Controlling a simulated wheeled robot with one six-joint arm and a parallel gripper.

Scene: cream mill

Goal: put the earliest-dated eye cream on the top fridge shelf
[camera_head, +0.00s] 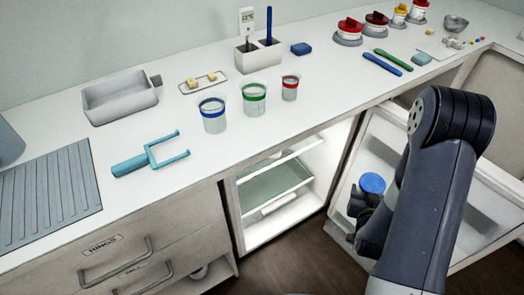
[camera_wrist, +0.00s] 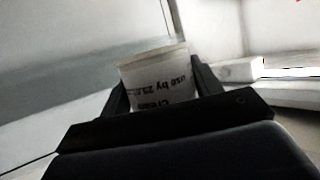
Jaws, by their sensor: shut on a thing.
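My gripper (camera_head: 366,204) is low in front of the open fridge, beside its door. It is shut on a jar with a blue lid (camera_head: 372,183). In the wrist view the held jar (camera_wrist: 158,82) is pale, between the two fingers, with printed text reading "Cream" and "use by 23…"; the rest of the date is not legible. The fridge (camera_head: 243,222) under the counter is open and lit inside. Its top shelf (camera_head: 284,156) is a thin shelf near the roof, with another shelf (camera_head: 275,186) below. My arm hides part of the door.
The open fridge door (camera_head: 388,130) stands right of the opening, with my arm over it. The counter (camera_head: 310,120) above holds blue-, green- and red-banded beakers (camera_head: 254,98), a blue fork-shaped tool (camera_head: 150,157) and several red- or yellow-lidded jars (camera_head: 376,24). Drawers (camera_head: 120,258) are left of the fridge.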

